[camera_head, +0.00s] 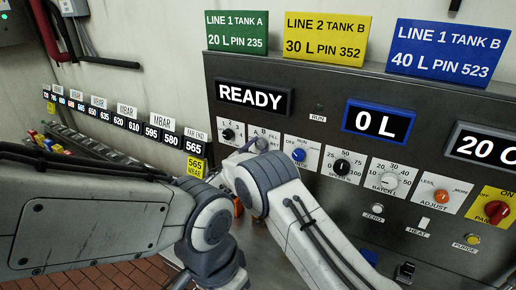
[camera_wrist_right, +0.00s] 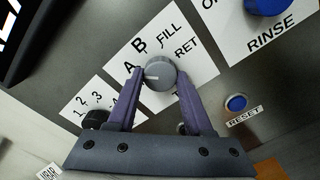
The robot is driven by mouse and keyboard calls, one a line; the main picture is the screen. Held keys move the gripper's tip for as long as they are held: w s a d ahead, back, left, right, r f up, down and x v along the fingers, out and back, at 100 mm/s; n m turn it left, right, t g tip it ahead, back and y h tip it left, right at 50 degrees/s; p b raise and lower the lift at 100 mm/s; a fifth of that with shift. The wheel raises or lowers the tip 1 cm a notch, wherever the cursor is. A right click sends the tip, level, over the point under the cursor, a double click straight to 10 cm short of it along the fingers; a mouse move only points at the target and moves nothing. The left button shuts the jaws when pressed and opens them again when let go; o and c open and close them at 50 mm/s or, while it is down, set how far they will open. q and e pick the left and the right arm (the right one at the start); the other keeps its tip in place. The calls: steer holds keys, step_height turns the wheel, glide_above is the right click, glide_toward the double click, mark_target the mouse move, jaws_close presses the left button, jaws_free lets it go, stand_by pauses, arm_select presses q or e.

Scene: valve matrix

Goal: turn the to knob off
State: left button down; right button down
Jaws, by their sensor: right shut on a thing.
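The grey selector knob (camera_wrist_right: 160,74) sits on a white plate (camera_wrist_right: 180,38) marked A, B, FILL and RET, with one more label partly hidden. Its pale pointer line points left in the right wrist view. My right gripper (camera_wrist_right: 159,84) is shut on this knob, one purple finger on each side. In the head view the right gripper (camera_head: 254,148) is at the knob (camera_head: 262,144), largely hidden by my wrist. My left arm crosses the lower left; its gripper does not show.
To the right are a blue knob (camera_head: 299,155) on the OFF/RINSE plate, a black knob (camera_head: 342,167) and several other controls. A black knob (camera_wrist_right: 95,119) on the numbered plate is close to the left finger. A blue RESET button (camera_wrist_right: 236,103) is at the right.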

steer(key=shift+f+n+b, duration=0.25)
steer(key=shift+n+b, duration=0.75)
steer(key=shift+b, duration=0.3)
steer(key=shift+n+b, duration=0.7)
steer(key=shift+n, duration=0.1)
steer(key=shift+r+n+b, duration=0.1)
steer(key=shift+n+b, duration=0.55)
steer(key=shift+n, duration=0.55)
steer(key=shift+r+n+b, duration=0.1)
steer(key=shift+n+b, duration=0.25)
steer(key=shift+n, duration=1.05)
steer(key=shift+c, duration=1.5)
jaws_free()
